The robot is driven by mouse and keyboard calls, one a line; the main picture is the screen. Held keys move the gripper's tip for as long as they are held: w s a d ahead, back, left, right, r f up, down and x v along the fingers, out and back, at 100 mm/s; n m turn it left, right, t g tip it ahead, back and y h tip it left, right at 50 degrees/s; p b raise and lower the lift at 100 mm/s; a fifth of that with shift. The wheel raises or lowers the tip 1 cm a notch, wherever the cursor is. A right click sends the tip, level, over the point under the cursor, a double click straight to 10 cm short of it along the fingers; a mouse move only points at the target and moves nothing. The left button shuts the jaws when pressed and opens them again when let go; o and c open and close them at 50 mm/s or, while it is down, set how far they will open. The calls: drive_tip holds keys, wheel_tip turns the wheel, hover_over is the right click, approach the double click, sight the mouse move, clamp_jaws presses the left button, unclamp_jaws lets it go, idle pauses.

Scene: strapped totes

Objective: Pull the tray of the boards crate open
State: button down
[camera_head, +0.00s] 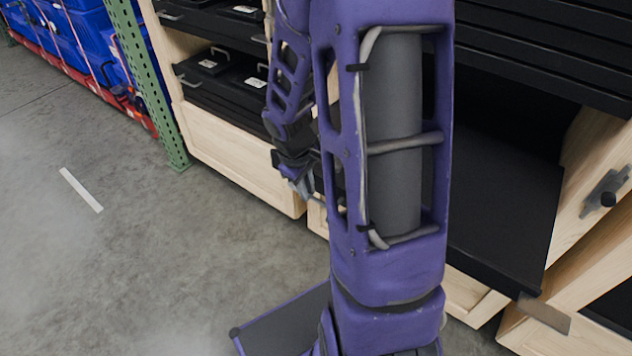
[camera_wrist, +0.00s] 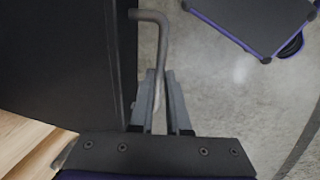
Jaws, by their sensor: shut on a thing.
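My gripper (camera_wrist: 161,78) is shut on a bent grey rod handle (camera_wrist: 161,38) in the wrist view, one finger on each side of it. The handle stands out from the edge of a flat black tray (camera_wrist: 60,55) that fills the left of that view. In the head view my gripper (camera_head: 298,178) is low, in front of the wooden crates, and its tips and the handle are partly hidden. I cannot tell from a label which crate is the boards crate.
A wooden crate (camera_head: 235,160) holds black trays with handles and white labels. At right, another black tray (camera_head: 510,215) sticks out between wooden sides. A green rack post (camera_head: 150,90) and blue totes (camera_head: 65,35) stand at left.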

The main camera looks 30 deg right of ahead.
drive_tip(key=shift+a, duration=0.2)
drive_tip(key=c, duration=0.9)
unclamp_jaws()
drive_tip(key=shift+r, duration=0.1)
drive_tip(key=a+r+p, duration=0.1)
drive_tip(key=r, duration=0.4)
drive_tip(key=s+a+r+p, duration=0.1)
drive_tip(key=r+p, duration=0.1)
drive_tip(key=r, duration=0.4)
drive_tip(key=a+r+p, duration=0.1)
drive_tip(key=r+p, duration=0.1)
drive_tip(key=r, duration=0.4)
drive_tip(key=shift+s, duration=0.2)
